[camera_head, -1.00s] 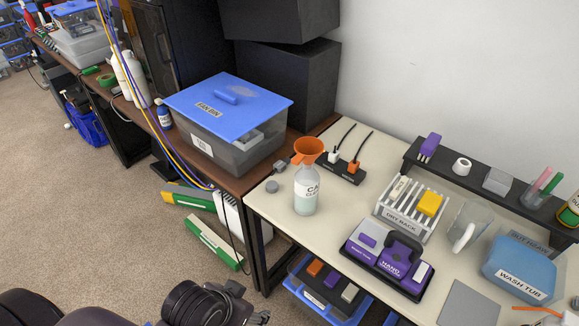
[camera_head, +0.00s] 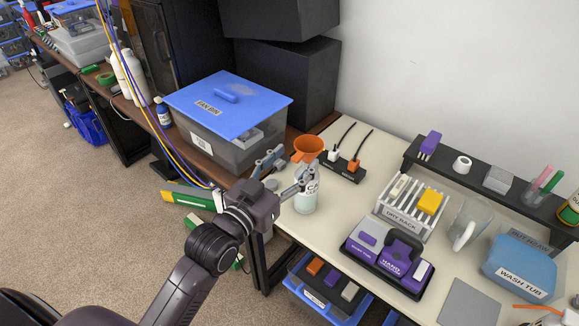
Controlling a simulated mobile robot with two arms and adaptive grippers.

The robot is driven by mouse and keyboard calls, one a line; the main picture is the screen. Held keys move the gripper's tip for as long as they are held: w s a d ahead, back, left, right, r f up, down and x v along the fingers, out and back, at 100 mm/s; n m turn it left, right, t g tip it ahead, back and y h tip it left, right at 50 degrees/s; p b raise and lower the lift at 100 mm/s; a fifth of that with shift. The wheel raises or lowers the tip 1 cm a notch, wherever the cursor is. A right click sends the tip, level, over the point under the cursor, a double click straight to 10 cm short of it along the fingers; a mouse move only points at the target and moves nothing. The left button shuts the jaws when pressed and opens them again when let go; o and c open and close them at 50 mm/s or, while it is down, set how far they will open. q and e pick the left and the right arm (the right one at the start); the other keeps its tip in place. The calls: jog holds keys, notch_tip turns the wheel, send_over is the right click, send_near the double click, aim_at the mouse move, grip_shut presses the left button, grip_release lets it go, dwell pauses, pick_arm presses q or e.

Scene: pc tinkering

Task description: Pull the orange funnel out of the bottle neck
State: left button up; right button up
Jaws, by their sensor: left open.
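The orange funnel (camera_head: 308,148) sits upright in the neck of a clear bottle (camera_head: 305,203) with a white label, near the left end of the light table. My left gripper (camera_head: 288,168) is open, its two fingers spread just in front of the bottle's upper part. One finger overlaps the bottle's neck in the picture and hides it. The other finger is to the left of the funnel. I cannot tell whether either finger touches the bottle or funnel. My right gripper is not in view.
A power strip (camera_head: 344,170) with plugs is behind and right of the bottle. A blue-lidded bin (camera_head: 227,100) is on the brown table to the left.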

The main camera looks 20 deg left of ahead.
aim_at(308, 143)
pick_arm(q)
jog(key=shift+b+x, duration=0.9)
jog(key=shift+x, duration=2.3)
jog(key=shift+c, duration=0.3)
jog(key=c, duration=0.7)
jog(key=shift+r+p, duration=0.6)
jog(key=shift+p, duration=0.3)
jog(key=shift+r+p, duration=2)
jog(key=shift+p, duration=0.25)
